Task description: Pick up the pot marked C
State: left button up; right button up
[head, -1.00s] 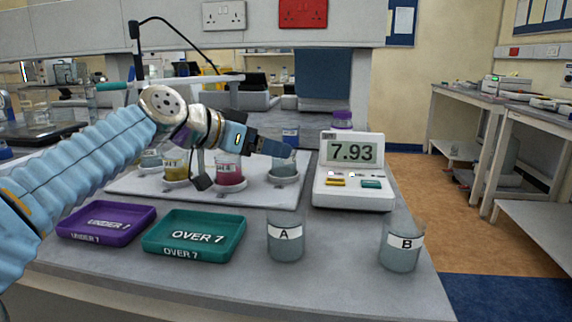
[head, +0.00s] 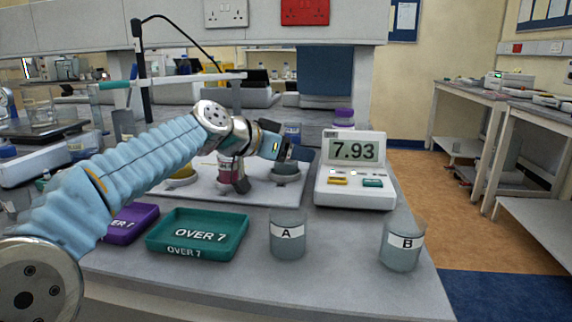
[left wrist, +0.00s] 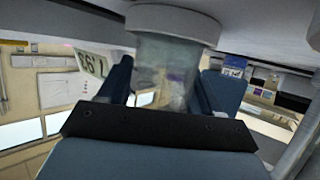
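A pot of grey liquid (head: 286,169) stands on a round holder on the white board, behind pot A. My left gripper (head: 292,153) is at this pot and partly hides it; no letter C can be read. In the left wrist view the clear pot (left wrist: 165,70) is between my two dark blue fingers, with the pale round holder (left wrist: 172,20) at the top of the picture. The fingers look apart, one on each side of the pot; firm contact cannot be seen. My right gripper is not in view.
Pot A (head: 287,238) and pot B (head: 402,247) stand at the front. The meter (head: 355,180) reads 7.93. The green OVER 7 tray (head: 165,243) and purple tray (head: 143,216) are empty.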

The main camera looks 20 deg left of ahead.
pick_arm(q)
jog(key=c, duration=0.7)
jog(key=shift+r, duration=0.1)
